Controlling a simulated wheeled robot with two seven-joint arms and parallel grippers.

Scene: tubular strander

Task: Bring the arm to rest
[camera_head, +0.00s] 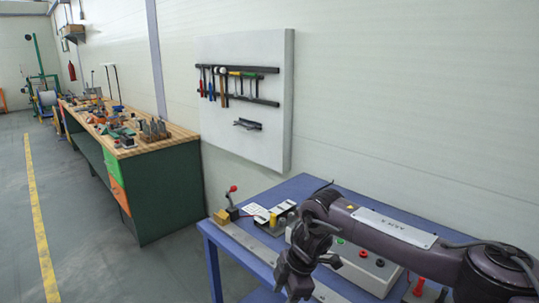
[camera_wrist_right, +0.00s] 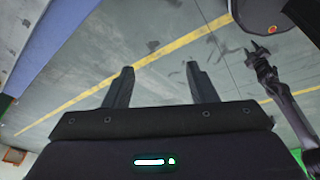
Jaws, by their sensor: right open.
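My right arm (camera_head: 395,235) comes in from the right in the head view, bent over the blue table. My right gripper (camera_head: 295,284) hangs down at the table's front edge. In the right wrist view, the right gripper (camera_wrist_right: 160,67) is open, its two fingers apart with nothing between them, and grey floor shows beyond. Another dark arm, which looks like my left, shows at the right of the wrist view; its gripper (camera_wrist_right: 259,52) is too small to judge. The left gripper is not in the head view.
The blue table (camera_head: 310,186) carries a control box (camera_head: 345,262) with buttons, a red-knobbed lever (camera_head: 231,197) and small parts, close to my arm. A tool board (camera_head: 245,125) hangs on the wall. A workbench (camera_head: 165,185) stands at left. The floor (camera_head: 110,265) at left is clear.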

